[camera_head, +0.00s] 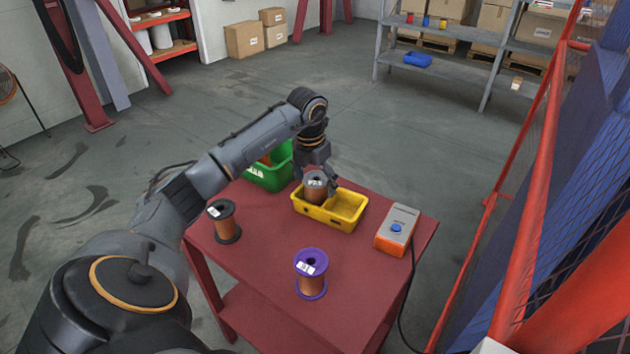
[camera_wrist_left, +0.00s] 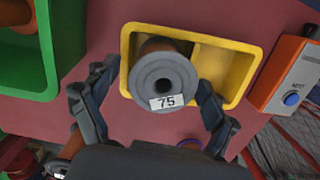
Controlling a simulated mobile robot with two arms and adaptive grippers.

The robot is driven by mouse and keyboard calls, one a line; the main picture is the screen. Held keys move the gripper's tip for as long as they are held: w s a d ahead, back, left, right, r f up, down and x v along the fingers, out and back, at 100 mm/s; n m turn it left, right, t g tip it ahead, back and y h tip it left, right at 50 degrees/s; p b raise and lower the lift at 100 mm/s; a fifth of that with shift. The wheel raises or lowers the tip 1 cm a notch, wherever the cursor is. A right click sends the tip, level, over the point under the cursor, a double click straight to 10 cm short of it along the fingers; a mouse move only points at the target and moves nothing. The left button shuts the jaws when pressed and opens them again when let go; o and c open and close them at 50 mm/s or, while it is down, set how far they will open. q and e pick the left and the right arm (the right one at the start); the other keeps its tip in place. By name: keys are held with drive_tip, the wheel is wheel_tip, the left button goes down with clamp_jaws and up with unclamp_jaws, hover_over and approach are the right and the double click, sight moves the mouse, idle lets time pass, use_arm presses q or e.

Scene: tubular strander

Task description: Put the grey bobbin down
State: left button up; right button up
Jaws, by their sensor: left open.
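The grey bobbin (camera_head: 316,188), wound with copper wire, stands in the left compartment of the yellow bin (camera_head: 345,224). In the left wrist view the grey bobbin (camera_wrist_left: 163,80) shows its end flange with a label reading 75, and the yellow bin (camera_wrist_left: 228,102) lies around it. My left gripper (camera_head: 320,178) is over the bobbin. In the wrist view its two fingers (camera_wrist_left: 158,76) are spread on either side of the flange, apart from it. Part of the bobbin's body is hidden by the flange and bin wall. My right gripper is not in view.
On the red table (camera_head: 262,262) stand a dark-flanged bobbin (camera_head: 225,224), a purple bobbin (camera_head: 311,272), a green bin (camera_head: 272,178) with something copper-coloured in it, and an orange box with a blue button (camera_head: 397,230). The bin's right compartment looks empty. Red fencing is at right.

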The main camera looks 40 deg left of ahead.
use_arm(q)
drive_tip(key=shift+r, duration=0.25)
drive_tip(key=r, duration=0.7)
drive_tip(key=s+r, duration=0.1)
drive_tip(key=r, duration=0.2)
drive_tip(key=shift+d+r+b, duration=0.1)
drive_tip(key=shift+r+b, duration=0.15)
drive_tip(key=shift+b, duration=0.1)
drive_tip(key=shift+s+r, duration=0.2)
drive_tip(key=shift+r, duration=0.35)
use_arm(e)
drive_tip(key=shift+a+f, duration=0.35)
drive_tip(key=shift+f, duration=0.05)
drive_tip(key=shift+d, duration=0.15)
